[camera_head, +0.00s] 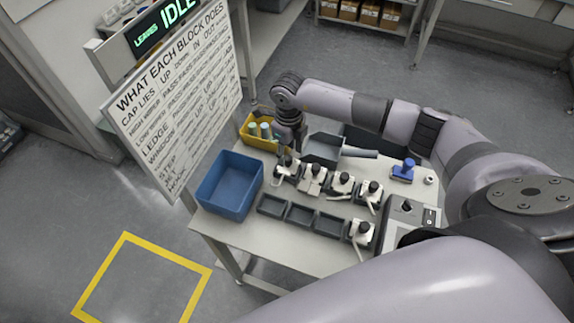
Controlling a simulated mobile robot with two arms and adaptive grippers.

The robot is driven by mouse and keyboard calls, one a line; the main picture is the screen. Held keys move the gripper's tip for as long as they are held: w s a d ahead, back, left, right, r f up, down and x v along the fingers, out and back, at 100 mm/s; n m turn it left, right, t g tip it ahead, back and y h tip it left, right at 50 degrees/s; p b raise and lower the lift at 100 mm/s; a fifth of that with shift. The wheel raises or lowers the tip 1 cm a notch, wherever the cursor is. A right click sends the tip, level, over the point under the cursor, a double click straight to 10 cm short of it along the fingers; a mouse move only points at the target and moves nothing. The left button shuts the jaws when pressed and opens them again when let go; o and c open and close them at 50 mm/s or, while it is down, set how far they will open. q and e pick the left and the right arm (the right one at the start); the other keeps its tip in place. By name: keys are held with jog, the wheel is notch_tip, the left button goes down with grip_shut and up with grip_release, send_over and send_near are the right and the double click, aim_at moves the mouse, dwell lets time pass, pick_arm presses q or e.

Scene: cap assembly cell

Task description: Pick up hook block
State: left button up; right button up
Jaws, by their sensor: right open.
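Several small white-and-black blocks stand in a row of dark holders on the table (222,228). They are the leftmost block (285,176), a second (313,178), a third (342,186) and a fourth (370,193). Another similar block (361,234) stands nearer, at the right end of the front row. I cannot tell by shape which is the hook block. My right gripper (288,158) is open and points down just over the leftmost block, hiding part of it. I cannot tell whether it touches. My left gripper does not show.
Empty dark trays (301,215) lie in front of the row. A blue bin (229,187) stands left, a yellow bin (256,143) with cylinders behind. A grey scoop-like tray (323,147), a blue part (404,168) and a control box (404,213) are also there. A text board (180,100) rises at left.

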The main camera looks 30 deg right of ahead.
jog(key=shift+f, duration=1.2)
jog(key=shift+c, duration=0.6)
grip_shut()
